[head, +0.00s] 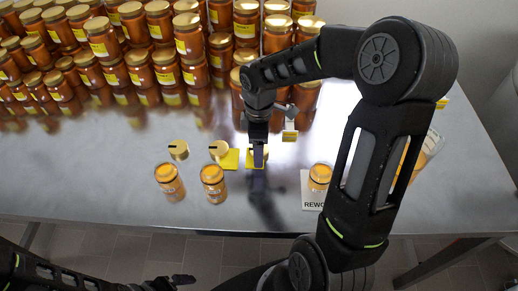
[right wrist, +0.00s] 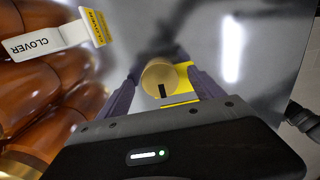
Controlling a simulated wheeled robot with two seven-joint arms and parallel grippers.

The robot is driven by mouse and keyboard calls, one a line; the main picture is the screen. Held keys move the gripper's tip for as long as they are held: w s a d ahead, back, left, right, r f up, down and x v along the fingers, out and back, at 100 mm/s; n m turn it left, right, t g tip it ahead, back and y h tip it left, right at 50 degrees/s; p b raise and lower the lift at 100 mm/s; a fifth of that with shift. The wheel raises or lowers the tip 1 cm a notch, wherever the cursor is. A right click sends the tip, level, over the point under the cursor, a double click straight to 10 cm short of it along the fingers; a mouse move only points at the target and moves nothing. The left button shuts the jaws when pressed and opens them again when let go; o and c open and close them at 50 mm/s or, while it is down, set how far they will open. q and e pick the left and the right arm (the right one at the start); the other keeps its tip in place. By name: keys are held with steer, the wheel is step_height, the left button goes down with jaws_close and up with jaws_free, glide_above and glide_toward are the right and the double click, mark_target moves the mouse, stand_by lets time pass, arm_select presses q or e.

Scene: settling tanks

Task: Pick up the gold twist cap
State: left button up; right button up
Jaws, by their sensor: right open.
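In the right wrist view a gold twist cap (right wrist: 159,76) with a black mark lies between the fingers of my open right gripper (right wrist: 163,82). A yellow square (right wrist: 184,76) shows beside and under it. In the head view my right gripper (head: 258,158) points down over a yellow square (head: 250,164), and its fingers hide most of what lies there. Two more gold caps are to its left, one (head: 178,148) on the bare table and one (head: 218,148) by another yellow square (head: 230,160). My left gripper (head: 184,279) is at the bottom edge, small and dark.
Two amber jars (head: 169,182) (head: 213,184) stand in front of the caps. Another jar (head: 320,176) stands on a white card reading "REWO". Stacked amber jars (head: 150,50) fill the table's back. A "CLOVER" tag (right wrist: 48,40) shows in the wrist view. The front left table (head: 80,185) is clear.

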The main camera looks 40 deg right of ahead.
steer(key=c, duration=1.4)
step_height(320, 180, up, 10)
steer(key=shift+r+b, duration=0.1)
steer(key=shift+b, duration=0.25)
stand_by(0.5)
